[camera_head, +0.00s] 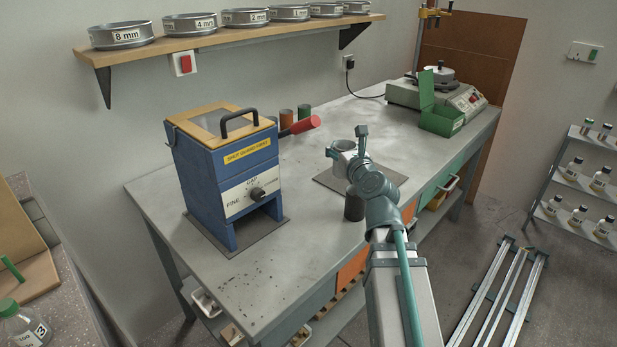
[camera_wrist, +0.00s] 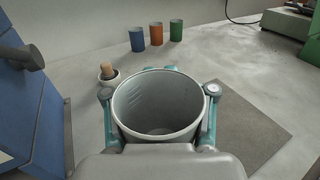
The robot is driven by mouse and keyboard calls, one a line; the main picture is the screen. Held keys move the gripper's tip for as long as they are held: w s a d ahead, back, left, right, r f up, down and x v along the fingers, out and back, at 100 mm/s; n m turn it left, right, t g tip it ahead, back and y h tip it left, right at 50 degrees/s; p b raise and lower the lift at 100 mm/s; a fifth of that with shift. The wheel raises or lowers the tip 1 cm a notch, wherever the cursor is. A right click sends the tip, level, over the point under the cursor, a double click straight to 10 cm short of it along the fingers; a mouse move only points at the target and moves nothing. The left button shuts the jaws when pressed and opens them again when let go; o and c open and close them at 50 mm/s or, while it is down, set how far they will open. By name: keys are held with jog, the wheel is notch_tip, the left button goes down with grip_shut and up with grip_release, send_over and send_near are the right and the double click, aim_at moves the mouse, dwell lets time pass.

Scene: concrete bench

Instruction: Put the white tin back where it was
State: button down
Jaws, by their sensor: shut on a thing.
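The white tin (camera_wrist: 160,125) is an open, empty-looking cylinder, pale grey-white. My gripper (camera_wrist: 160,92) is shut on it, with a teal finger on each side of its wall. The tin is upright or nearly so. In the head view the tin (camera_head: 341,146) shows partly behind my gripper (camera_head: 348,151), over or near a grey mat (camera_head: 322,179). The mat also shows in the wrist view (camera_wrist: 255,137), to the right of the tin. I cannot tell whether the tin's base touches anything. A blue tin (camera_wrist: 137,40), an orange tin (camera_wrist: 156,34) and a green tin (camera_wrist: 176,30) stand in a row behind.
A blue crusher (camera_head: 225,160) with a red-ended lever (camera_head: 305,124) stands on the left. A green open box (camera_head: 441,118) and a machine (camera_head: 460,98) occupy the far right. The bench's front left is clear.

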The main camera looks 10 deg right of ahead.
jog(key=w+a+f+b, duration=0.1)
jog(key=w+a+f, duration=0.1)
jog(key=f, duration=0.1)
jog(key=w+a+f+b, duration=0.2)
jog(key=w+f, duration=0.1)
jog(key=f, duration=0.1)
jog(key=w+a+f+b, duration=0.1)
jog(key=w+f+b, duration=0.1)
jog(key=w+f, duration=0.1)
jog(key=shift+a+f, duration=0.4)
jog(key=shift+f, duration=0.2)
jog(key=shift+f+b, duration=0.2)
jog(key=shift+b, duration=0.15)
jog(key=shift+c, duration=1.8)
grip_release()
jog(key=shift+r, duration=0.1)
